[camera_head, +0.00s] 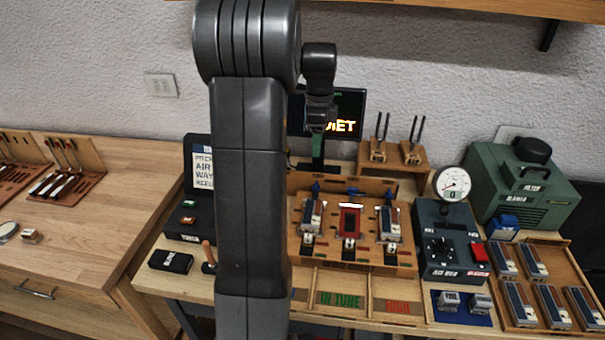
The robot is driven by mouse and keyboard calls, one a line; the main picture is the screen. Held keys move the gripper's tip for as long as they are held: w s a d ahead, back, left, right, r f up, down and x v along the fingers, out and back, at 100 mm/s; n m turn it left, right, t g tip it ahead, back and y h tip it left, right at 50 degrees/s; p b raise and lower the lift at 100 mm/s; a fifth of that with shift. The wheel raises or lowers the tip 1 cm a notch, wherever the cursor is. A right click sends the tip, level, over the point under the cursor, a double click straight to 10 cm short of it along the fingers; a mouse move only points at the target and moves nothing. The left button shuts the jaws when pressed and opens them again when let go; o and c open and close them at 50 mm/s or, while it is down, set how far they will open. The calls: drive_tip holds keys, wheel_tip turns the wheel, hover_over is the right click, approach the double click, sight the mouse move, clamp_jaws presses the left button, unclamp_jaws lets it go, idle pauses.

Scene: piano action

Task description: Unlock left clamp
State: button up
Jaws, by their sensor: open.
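A wooden fixture (348,255) stands on the bench right of my arm, with three stations in a row. A blue clamp-like part (316,188) is at the back of its left station, above a dark and silver block (311,214); whether it is locked is too small to tell. Similar blue parts sit at the middle (352,191) and right (388,196) stations. My gripper (317,145) hangs pointing down in front of the screen, above and behind the left station, apart from it. It is open, and its fingertips are small and partly dark against the screen.
My upright arm covers the bench left of the fixture. A screen (351,104) and a tuning fork stand (423,157) are behind. A gauge box (448,238), green machine (522,185) and wooden tray (552,320) are at right. Labelled bins (341,281) lie in front.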

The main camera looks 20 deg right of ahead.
sight(317, 184)
wheel_tip(317, 184, down, 14)
drive_tip(key=shift+r+p, duration=0.2)
drive_tip(key=shift+p, duration=0.5)
drive_tip(key=c, duration=1)
